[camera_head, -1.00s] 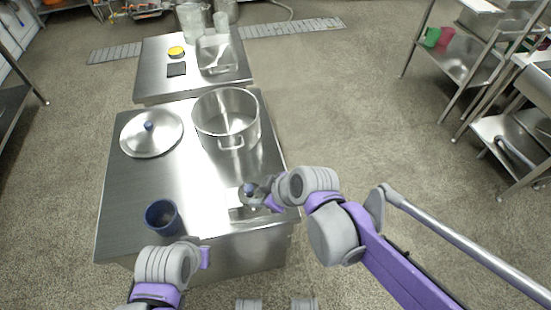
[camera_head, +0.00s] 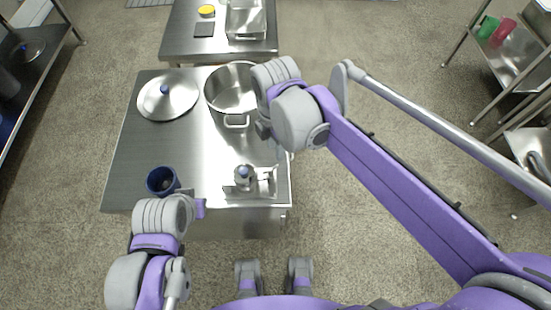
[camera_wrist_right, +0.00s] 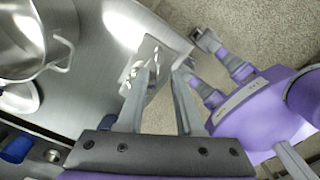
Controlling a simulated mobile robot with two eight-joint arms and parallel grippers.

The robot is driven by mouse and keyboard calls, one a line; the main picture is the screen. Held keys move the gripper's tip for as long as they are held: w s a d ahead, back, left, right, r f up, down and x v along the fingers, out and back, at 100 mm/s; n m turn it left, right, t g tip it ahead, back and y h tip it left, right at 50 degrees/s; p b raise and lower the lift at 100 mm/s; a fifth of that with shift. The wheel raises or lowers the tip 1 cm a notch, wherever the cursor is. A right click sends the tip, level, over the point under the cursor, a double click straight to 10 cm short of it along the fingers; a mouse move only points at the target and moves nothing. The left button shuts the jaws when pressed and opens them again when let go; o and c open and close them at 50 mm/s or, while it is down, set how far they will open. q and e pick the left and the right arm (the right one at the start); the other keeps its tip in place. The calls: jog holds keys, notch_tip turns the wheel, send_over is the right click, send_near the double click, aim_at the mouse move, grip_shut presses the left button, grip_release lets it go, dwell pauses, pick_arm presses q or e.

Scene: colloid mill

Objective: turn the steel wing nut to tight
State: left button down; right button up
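I cannot clearly pick out the wing nut; a small bright metal fitting (camera_wrist_right: 132,73) shows beside one fingertip in the right wrist view. My right gripper (camera_wrist_right: 164,72) is open, its two fingers apart with nothing visibly held between them. In the head view it is beyond and right of the mill, partly hidden by its own wrist. My left gripper (camera_head: 190,193) is beside the dark blue cup (camera_head: 161,181); its fingers are unclear.
A large steel pot (camera_head: 231,100) and a lid (camera_head: 167,97) with a blue knob lie farther back on the table. A second table (camera_head: 180,45) behind bears a tray (camera_head: 246,22) and a yellow item (camera_head: 206,10).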

aim_at(276, 166)
notch_tip(276, 166, down, 9)
jog(key=shift+r+b, duration=0.15)
jog(key=shift+b, duration=0.3)
grip_shut()
dwell(1.2)
